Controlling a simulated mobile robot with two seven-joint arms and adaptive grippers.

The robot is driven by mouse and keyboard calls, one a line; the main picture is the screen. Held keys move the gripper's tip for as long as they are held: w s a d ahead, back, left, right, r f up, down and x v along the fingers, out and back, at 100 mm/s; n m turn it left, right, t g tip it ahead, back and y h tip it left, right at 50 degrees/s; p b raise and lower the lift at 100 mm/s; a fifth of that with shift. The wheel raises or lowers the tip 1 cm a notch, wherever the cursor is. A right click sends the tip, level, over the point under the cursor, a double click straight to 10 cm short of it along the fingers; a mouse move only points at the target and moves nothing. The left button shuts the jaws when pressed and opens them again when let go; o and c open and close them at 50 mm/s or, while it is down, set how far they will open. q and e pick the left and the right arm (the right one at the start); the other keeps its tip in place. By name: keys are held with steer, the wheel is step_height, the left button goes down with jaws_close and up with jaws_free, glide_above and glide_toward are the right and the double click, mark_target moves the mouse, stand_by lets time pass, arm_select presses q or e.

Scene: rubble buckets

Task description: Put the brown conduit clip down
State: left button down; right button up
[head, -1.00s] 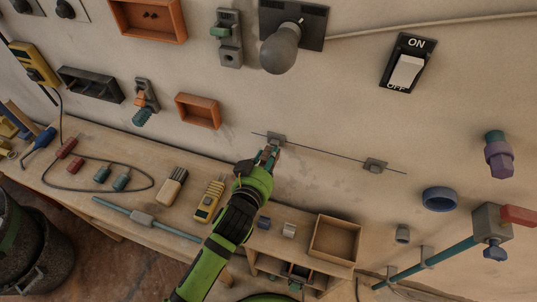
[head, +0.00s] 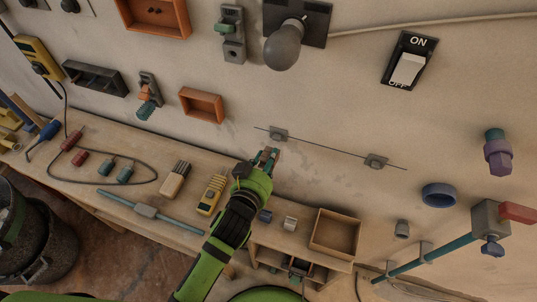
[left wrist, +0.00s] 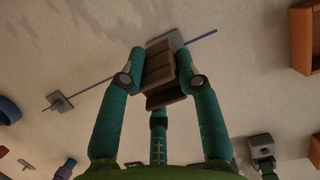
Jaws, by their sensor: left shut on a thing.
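My left gripper (head: 267,158) is shut on the brown conduit clip, in front of the wall and above the back of the bench. In the left wrist view, the brown clip (left wrist: 160,68) is a ridged block between the two teal fingers (left wrist: 158,92). In the head view the clip is mostly hidden by the gripper. A grey clip (head: 279,134) on a thin rod on the wall lies just beyond it, and shows behind it in the left wrist view. My right gripper is not in view.
An open wooden box (head: 336,234) stands to the right. A second grey clip (head: 375,161) is on the rod. A lamp bulb (head: 284,50) juts from the wall above.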

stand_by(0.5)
arm_select(q)
steer(key=shift+w+a+f, duration=0.1)
steer(key=shift+a+f, duration=0.05)
steer(key=shift+a, duration=0.25)
steer(key=w+a+f+b, duration=0.1)
steer(key=a+f+b, duration=0.15)
steer(key=a, duration=1.05)
steer(key=s+a+r+m+g+h+b, duration=0.3)
steer(key=s+r+m+g+h, duration=0.2)
steer(key=r, duration=0.8)
steer(key=s+m+h, duration=0.2)
steer(key=s, duration=0.1)
steer(key=shift+s+g, duration=0.2)
steer(key=shift+g, duration=0.1)
